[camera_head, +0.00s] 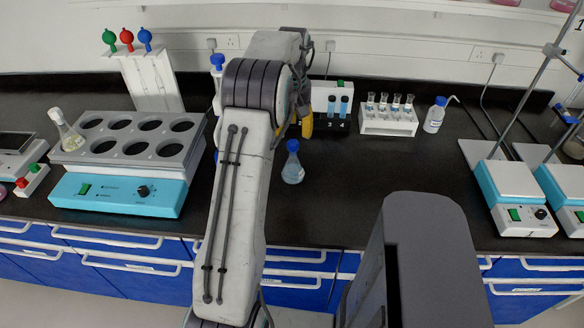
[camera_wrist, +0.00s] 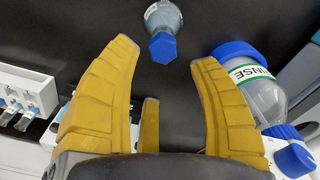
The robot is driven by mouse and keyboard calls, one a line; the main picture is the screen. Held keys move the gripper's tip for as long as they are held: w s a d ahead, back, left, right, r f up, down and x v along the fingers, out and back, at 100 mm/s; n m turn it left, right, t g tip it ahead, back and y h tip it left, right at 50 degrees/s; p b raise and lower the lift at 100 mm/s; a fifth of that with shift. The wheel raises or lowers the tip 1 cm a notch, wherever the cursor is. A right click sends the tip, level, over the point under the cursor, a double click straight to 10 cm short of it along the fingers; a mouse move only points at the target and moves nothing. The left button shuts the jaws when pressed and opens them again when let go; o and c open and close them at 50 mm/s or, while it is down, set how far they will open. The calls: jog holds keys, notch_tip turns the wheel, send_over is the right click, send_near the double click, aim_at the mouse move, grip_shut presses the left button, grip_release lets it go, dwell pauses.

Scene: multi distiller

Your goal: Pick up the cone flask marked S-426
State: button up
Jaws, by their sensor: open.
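A small cone flask (camera_head: 293,166) with a blue cap and pale bluish contents stands upright on the black bench, right of my arm. It also shows at the top of the wrist view, as a capped flask (camera_wrist: 163,18). Its label is too small to read, so I cannot tell whether it is S-426. A second flask (camera_head: 67,133) with a pale cap stands tilted at the left of the shaker; no mark is legible. My gripper (camera_wrist: 163,52) is open and empty, its yellow fingers apart, with the blue-capped flask beyond the fingertips. In the head view my arm hides most of it.
A shaker with a grey holed tray (camera_head: 190,139) stands at left. A rinse bottle (camera_wrist: 265,92) is close beside my right finger in the wrist view. A white tube rack (camera_head: 388,124), wash bottle (camera_head: 434,118) and hotplates (camera_head: 513,187) stand at right. Bench right of the flask is clear.

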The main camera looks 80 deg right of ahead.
aim_at(293, 142)
jog(key=shift+w+a+n, duration=0.2)
jog(key=shift+a+n, duration=0.2)
jog(key=shift+n, duration=0.1)
jog(key=shift+a+n, duration=0.15)
jog(key=shift+n, duration=0.45)
jog(key=shift+f, duration=0.25)
jog(key=shift+s+f+p, duration=0.15)
jog(key=shift+f+p, duration=0.05)
jog(key=shift+f, duration=1.55)
jog(key=shift+s+f+p, duration=0.1)
jog(key=shift+f+p, duration=0.1)
jog(key=shift+f, duration=1.5)
grip_shut()
